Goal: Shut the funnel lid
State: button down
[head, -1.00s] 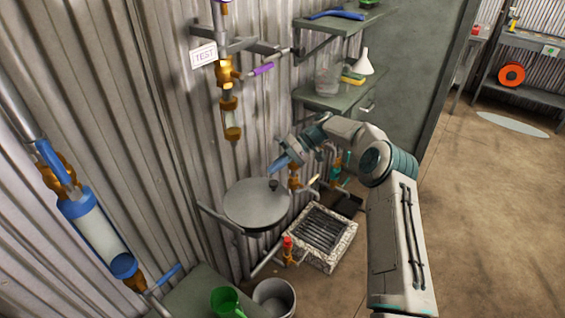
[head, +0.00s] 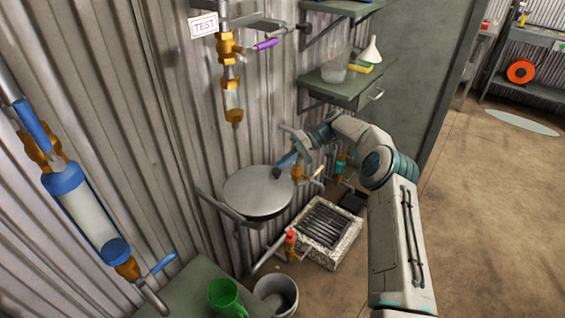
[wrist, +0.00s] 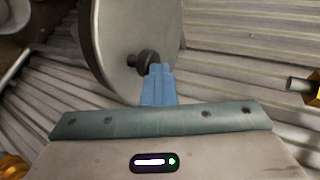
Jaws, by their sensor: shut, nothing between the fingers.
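The funnel lid (head: 255,193) is a round grey disc with a dark knob (head: 276,173) near its far right edge. In the head view it looks to lie flat over the funnel at the wall, and the funnel under it is mostly hidden. My gripper (head: 281,166) is shut and empty, with its blue fingertips at the knob. In the wrist view the lid (wrist: 120,45) fills the upper left, and the shut fingertips (wrist: 160,70) are right beside the knob (wrist: 147,62). I cannot tell whether they touch it.
A brass valve with a sight glass (head: 232,100) hangs above the lid. A floor drain grate (head: 325,223), a grey bucket (head: 277,296) and a green jug (head: 226,297) are below. A shelf (head: 340,86) stands behind my arm. Open floor lies to the right.

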jog(key=shift+d+f, duration=0.3)
jog(key=shift+f, duration=0.2)
jog(key=shift+w+d+r, duration=0.1)
jog(key=shift+w+d, duration=0.05)
jog(key=shift+w, duration=0.05)
jog(key=r+v, duration=0.1)
jog(key=v, duration=0.6)
jog(key=shift+a+b, duration=0.2)
jog(key=shift+b, duration=0.2)
jog(key=shift+s+a+f, duration=0.1)
jog(key=shift+s, duration=0.05)
